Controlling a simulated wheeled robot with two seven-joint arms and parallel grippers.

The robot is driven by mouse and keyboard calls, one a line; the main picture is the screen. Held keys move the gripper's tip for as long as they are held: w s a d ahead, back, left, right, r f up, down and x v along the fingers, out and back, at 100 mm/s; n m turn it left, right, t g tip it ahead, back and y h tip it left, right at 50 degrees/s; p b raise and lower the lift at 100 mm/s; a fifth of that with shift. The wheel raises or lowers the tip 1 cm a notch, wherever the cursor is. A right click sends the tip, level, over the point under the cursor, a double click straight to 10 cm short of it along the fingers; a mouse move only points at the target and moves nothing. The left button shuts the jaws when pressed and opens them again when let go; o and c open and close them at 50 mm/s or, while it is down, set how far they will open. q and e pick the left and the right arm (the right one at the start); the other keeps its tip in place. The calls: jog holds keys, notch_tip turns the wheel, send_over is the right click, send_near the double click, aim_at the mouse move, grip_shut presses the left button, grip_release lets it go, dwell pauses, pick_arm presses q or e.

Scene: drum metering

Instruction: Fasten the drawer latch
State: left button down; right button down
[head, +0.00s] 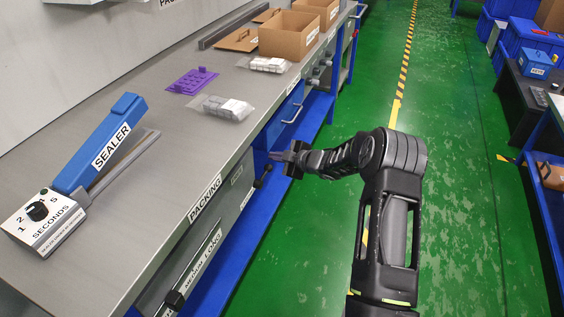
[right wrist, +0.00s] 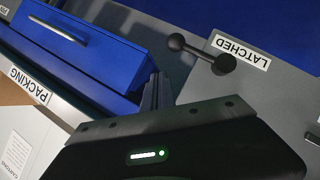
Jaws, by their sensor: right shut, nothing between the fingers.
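The drawer latch is a black bar with round knobs (right wrist: 200,53) on the grey cabinet front in the right wrist view. One knob lies beside the LATCHED label (right wrist: 241,52). The latch also shows small in the head view (head: 263,176). The blue drawer (right wrist: 85,50), with a metal pull handle, is left of the latch; I cannot tell whether it is fully closed. My right gripper (head: 284,157) is shut and empty in front of the cabinet. Its fingertips (right wrist: 157,85) are between the drawer's edge and the latch, apart from the latch. My left gripper is not in view.
The grey bench with its PACKING edge (head: 205,199) runs above the cabinet.

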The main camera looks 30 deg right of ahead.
jog(key=s+d+r, duration=0.4)
jog(key=s+r, duration=0.1)
jog(key=s, duration=0.2)
jog(key=shift+s+r, duration=0.15)
jog(key=shift+s, duration=0.05)
jog(key=s+a+f+m+g+h+p, duration=0.1)
jog(key=s+a+f+m+g, duration=0.2)
jog(key=s+a+f+m, duration=0.45)
jog(key=s+a+f+m+g+p, duration=0.25)
jog(key=a+f+m, duration=0.25)
jog(key=a+f, duration=0.55)
jog(key=s+a+f+g+y+p, duration=0.1)
jog(key=s+a+g, duration=0.5)
jog(key=s+a, duration=1.7)
jog(key=shift+s+a+f+m+g+y+p, duration=0.2)
jog(key=shift+s+a+m+g+y+p, duration=0.2)
jog(key=shift+y+p, duration=0.35)
